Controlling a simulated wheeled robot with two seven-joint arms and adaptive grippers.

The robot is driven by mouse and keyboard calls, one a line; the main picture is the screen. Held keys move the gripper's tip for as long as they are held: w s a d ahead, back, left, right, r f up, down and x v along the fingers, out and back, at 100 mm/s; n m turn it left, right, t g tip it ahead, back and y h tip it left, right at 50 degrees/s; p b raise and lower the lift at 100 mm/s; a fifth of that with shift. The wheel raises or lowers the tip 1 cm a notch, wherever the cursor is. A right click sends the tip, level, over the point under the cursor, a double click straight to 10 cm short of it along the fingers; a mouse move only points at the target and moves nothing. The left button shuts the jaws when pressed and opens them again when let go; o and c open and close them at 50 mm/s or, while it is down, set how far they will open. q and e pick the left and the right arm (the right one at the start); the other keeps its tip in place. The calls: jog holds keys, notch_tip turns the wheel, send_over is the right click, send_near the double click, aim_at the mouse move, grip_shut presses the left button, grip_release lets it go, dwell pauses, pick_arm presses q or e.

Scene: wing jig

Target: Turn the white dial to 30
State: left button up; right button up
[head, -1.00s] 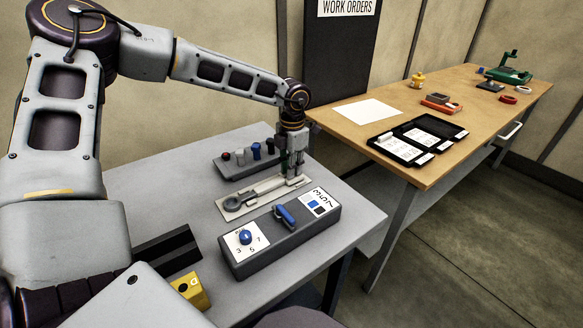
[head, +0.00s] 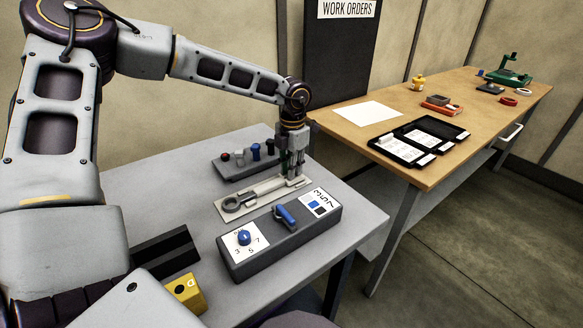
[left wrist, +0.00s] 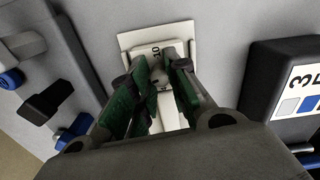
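A long pale fixture (head: 243,207) lies on the grey table, with a grey ring at its left end. My left gripper (head: 292,178) points down over its right end. In the left wrist view, a white plate (left wrist: 135,40) marked "10" lies below my left gripper (left wrist: 158,78). A small rounded pale piece (left wrist: 160,77), which looks like the white dial, shows between the green-padded fingers. The fingers stand apart around it; I cannot tell whether they touch it. Its pointer and most of its scale are hidden. My right gripper is not in view.
A dark box (head: 270,247) with a blue knob, a blue lever and number labels stands just in front of the fixture. A rack (head: 237,168) of several coloured knobs stands behind. A yellow block (head: 187,293) is near the front. A wooden table (head: 420,110) stands to the right.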

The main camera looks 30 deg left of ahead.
pick_arm(q)
jog(key=o, duration=0.5)
jog(key=shift+r, duration=0.1)
jog(key=shift+d+r, duration=0.15)
jog(key=shift+r, duration=5.75)
